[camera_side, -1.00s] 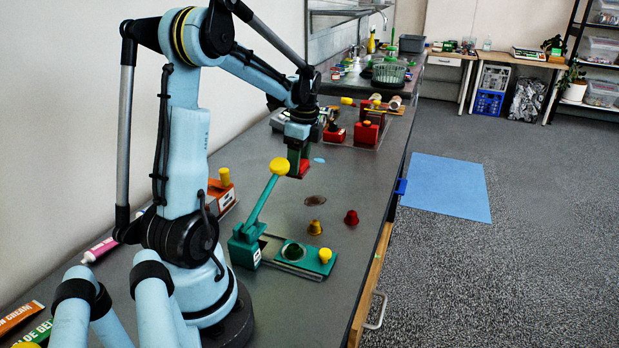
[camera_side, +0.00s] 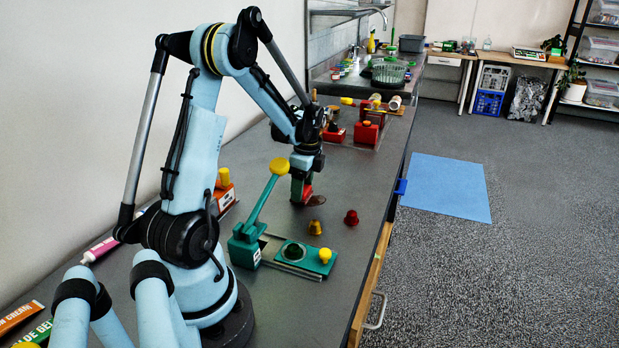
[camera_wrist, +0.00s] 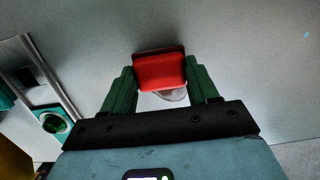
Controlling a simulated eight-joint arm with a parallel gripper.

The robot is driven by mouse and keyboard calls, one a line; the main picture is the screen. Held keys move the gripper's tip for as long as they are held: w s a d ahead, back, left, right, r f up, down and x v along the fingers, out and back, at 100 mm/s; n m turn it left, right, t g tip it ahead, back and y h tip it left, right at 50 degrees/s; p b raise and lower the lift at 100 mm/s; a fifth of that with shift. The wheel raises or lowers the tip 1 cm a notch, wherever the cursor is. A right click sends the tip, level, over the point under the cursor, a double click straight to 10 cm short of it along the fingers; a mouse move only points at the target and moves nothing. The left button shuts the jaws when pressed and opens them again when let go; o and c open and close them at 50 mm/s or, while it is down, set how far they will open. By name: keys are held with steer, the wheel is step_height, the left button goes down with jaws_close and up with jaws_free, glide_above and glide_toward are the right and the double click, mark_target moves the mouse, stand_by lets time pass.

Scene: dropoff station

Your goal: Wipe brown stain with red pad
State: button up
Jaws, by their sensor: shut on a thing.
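My gripper (camera_side: 301,190) has green fingers and is shut on the red pad (camera_wrist: 160,70), which sits between the fingertips in the wrist view. In the side view the pad (camera_side: 307,193) is low over the grey bench, right at the left edge of the brown stain (camera_side: 317,200). Part of the stain shows to the right of the pad; the rest is hidden behind the gripper. I cannot tell whether the pad touches the bench. The stain is not clear in the wrist view.
A green lever press (camera_side: 285,250) stands nearer, with a yellow knob (camera_side: 280,166) on its raised lever. A gold capsule (camera_side: 314,228) and a red capsule (camera_side: 351,218) stand near the stain. Red devices (camera_side: 366,132) stand farther back. A small blue spot (camera_wrist: 306,35) shows in the wrist view.

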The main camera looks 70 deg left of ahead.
steer(key=shift+w+d+f, duration=0.25)
steer(key=shift+w+d, duration=0.65)
steer(key=shift+w, duration=0.05)
steer(key=shift+w+d, duration=1.3)
steer(key=shift+s+a, duration=2.45)
steer(key=shift+s, duration=0.05)
steer(key=shift+w, duration=0.35)
steer(key=shift+w+d, duration=2.4)
steer(key=shift+d, duration=0.15)
steer(key=shift+s+a, duration=2.55)
steer(key=shift+a, duration=0.05)
steer(key=shift+r, duration=4.15)
